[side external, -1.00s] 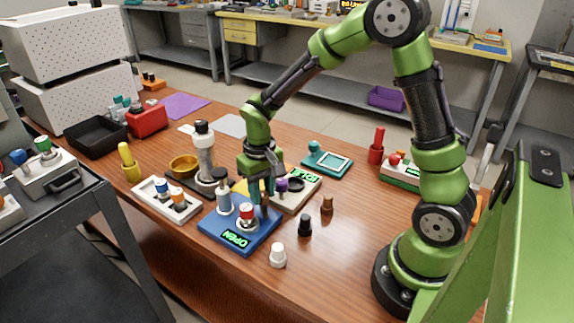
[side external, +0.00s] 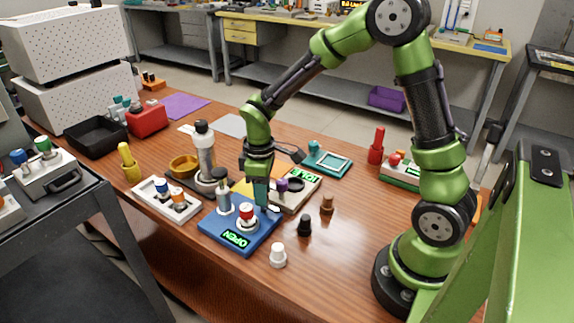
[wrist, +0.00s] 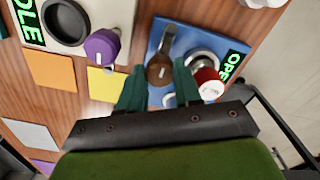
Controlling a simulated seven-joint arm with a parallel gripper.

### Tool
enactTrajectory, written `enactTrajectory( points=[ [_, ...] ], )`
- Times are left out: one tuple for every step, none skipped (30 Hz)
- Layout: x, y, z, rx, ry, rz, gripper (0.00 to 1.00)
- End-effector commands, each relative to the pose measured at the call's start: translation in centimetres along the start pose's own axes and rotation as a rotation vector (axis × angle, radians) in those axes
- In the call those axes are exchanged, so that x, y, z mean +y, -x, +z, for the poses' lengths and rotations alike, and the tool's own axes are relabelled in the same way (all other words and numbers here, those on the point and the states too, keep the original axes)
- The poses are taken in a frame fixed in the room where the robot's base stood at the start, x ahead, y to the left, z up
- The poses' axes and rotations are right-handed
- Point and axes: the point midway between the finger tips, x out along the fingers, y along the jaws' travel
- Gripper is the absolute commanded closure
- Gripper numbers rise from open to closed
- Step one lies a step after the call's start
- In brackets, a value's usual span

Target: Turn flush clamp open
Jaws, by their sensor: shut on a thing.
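The blue unit (side external: 240,239) stands on the wooden table with a lit green OPEN display (side external: 235,238). It carries a red-and-white knob (side external: 246,214) and a grey cylinder with a dark top (side external: 224,197). My gripper (side external: 261,203) points down at the back right of the blue unit, behind the red knob.
An IDLE unit with a purple knob (side external: 282,185) stands just behind my gripper. A white tray (side external: 150,201) with blue and orange knobs is at the left. Small black (side external: 304,226), white (side external: 278,256) and brown (side external: 327,205) pieces stand at the front right.

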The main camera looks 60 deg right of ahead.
Motion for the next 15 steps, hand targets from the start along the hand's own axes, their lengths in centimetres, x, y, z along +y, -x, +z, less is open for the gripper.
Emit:
enactTrajectory(
  points=[
    [0.01,0.16,-0.01,0.001,0.009,0.001,0.97],
    [0.02,0.16,-0.01,0.001,0.015,0.001,0.97],
    [0.02,0.16,-0.01,0.001,0.022,0.001,0.97],
    [0.02,0.17,-0.01,0.001,0.026,0.001,0.97],
    [0.02,0.17,-0.01,0.001,0.029,0.001,0.97],
    [0.02,0.17,-0.01,0.001,0.032,0.001,0.97],
    [0.02,0.17,-0.01,0.001,0.034,0.001,0.97],
    [0.02,0.17,-0.01,0.001,0.036,0.001,0.97],
    [0.02,0.17,-0.01,0.001,0.037,0.001,0.97],
    [0.02,0.17,-0.01,0.001,0.037,0.001,0.97],
    [0.02,0.17,-0.01,0.001,0.038,0.001,0.97],
    [0.02,0.17,-0.01,0.001,0.038,0.001,0.97],
    [0.02,0.17,-0.01,0.001,0.038,0.001,0.97],
    [0.02,0.17,-0.01,0.001,0.038,0.001,0.97],
    [0.02,0.17,-0.02,0.001,0.038,0.001,0.97]
  ],
)
